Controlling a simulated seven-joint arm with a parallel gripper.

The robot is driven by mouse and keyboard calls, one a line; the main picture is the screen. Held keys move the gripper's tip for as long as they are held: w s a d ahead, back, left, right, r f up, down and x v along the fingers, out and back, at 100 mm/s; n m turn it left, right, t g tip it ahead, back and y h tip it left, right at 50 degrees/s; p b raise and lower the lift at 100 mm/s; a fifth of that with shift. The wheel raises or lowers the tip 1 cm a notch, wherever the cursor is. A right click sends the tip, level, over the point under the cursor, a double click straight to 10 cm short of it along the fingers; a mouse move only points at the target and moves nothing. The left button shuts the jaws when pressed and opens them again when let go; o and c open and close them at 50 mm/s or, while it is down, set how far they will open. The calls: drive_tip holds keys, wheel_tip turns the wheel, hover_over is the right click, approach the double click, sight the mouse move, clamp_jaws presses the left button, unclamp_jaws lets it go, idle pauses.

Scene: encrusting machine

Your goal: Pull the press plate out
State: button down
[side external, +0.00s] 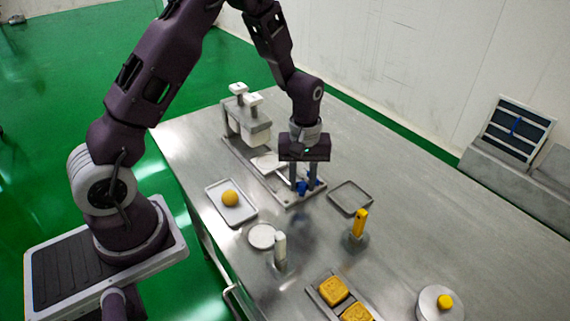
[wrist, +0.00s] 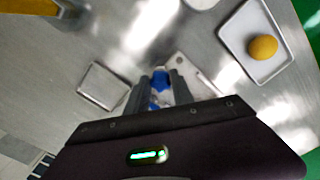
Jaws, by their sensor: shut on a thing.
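The encrusting machine (side external: 247,128) stands left of the table's middle, with white knobs on top and a grey base running toward the front. The white press plate (side external: 268,163) shows partly on that base, between the machine's upright part and my gripper. My gripper (side external: 305,187) points down at the front end of the base and is shut on a blue handle (side external: 302,187). In the wrist view the blue handle (wrist: 160,80) sits between the two fingers. The fingers hide part of it, and its join to the plate cannot be seen clearly.
A white tray with a yellow-orange ball (side external: 230,198) lies left of the base. An empty grey tray (side external: 350,197) lies right. A white disc (side external: 262,236), a white-handled tool (side external: 280,250), a yellow-handled tool (side external: 359,224) and moulded yellow cakes (side external: 333,290) stand nearer the front.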

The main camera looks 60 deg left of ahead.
drive_tip(key=d, duration=0.6)
drive_tip(key=shift+d, duration=0.2)
drive_tip(key=c, duration=1.4)
unclamp_jaws()
drive_tip(key=shift+d, duration=0.15)
drive_tip(key=shift+o, duration=0.2)
drive_tip(key=shift+r, duration=0.1)
drive_tip(key=s+r+m+t, duration=0.15)
drive_tip(key=s+r, duration=0.25)
drive_tip(key=r, duration=0.6)
drive_tip(key=s+r+m+t, duration=0.1)
drive_tip(key=s+r+m, duration=0.2)
drive_tip(key=r, duration=0.7)
drive_tip(key=s+a+r+m+t, duration=0.1)
drive_tip(key=s+r+m, duration=0.1)
drive_tip(key=s, duration=0.6)
drive_tip(key=s+a+r+m+t, duration=0.1)
drive_tip(key=s+r+m+t, duration=0.1)
drive_tip(key=s+m, duration=0.2)
drive_tip(key=s, duration=0.3)
drive_tip(key=shift+s+a+r, duration=0.25)
drive_tip(key=shift+s+r, duration=0.05)
drive_tip(key=shift+s, duration=0.05)
